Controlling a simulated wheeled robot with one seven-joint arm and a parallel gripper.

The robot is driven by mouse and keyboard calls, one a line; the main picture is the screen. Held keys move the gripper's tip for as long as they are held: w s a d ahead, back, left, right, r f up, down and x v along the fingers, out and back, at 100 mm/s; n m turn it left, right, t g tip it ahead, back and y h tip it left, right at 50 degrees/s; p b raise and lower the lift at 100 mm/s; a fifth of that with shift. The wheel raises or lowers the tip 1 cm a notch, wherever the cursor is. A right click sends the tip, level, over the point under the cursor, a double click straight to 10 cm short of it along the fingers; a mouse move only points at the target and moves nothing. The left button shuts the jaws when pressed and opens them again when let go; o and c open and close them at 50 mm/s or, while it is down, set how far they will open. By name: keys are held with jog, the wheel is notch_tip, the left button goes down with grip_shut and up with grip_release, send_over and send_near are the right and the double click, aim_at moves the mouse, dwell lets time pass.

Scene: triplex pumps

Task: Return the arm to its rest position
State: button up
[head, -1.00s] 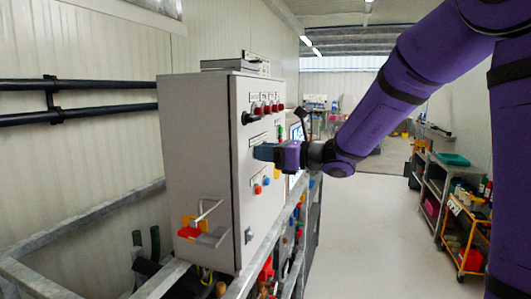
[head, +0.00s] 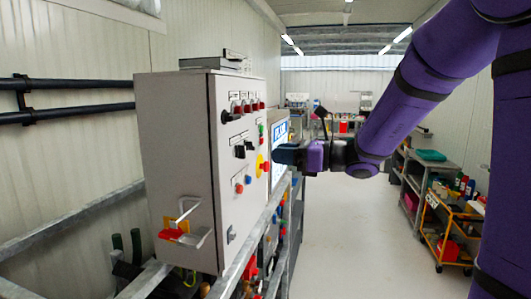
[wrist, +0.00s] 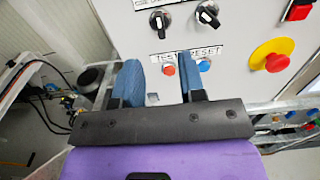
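My purple arm reaches in from the upper right in the head view, and my gripper (head: 282,154) is just right of the grey control cabinet (head: 175,150), clear of its front panel as far as I can tell. In the wrist view my gripper (wrist: 158,78) shows two blue fingers standing apart with nothing between them. Beyond the fingertips are the panel's black knobs (wrist: 160,20), a red button (wrist: 168,69) and a blue button (wrist: 204,65). A red mushroom button on a yellow plate (wrist: 272,57) is to the right.
A metal railing (head: 75,217) runs around the cabinet's base. A screen (head: 280,135) sits behind the cabinet. On the right stand a grey shelf cart (head: 418,180) and an orange cart (head: 447,232) with bottles. The floor (head: 360,235) between is clear.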

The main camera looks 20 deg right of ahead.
jog(key=shift+s+d, duration=0.45)
jog(key=shift+d, duration=0.15)
jog(key=s+a+f+n+g+h, duration=0.1)
jog(key=s+a+n+g+h, duration=0.2)
jog(key=s+n, duration=0.4)
jog(key=s+a+f+n+g+h, duration=0.2)
jog(key=s+a+n+g, duration=0.15)
jog(key=s+n, duration=0.4)
jog(key=s+d+f+n+t+h, duration=0.1)
jog(key=s+d+n+h, duration=0.8)
jog(key=s+n, duration=0.1)
jog(key=shift+s+n+h, duration=0.3)
jog(key=shift+s+n, duration=0.05)
jog(key=shift+s, duration=0.35)
grip_shut()
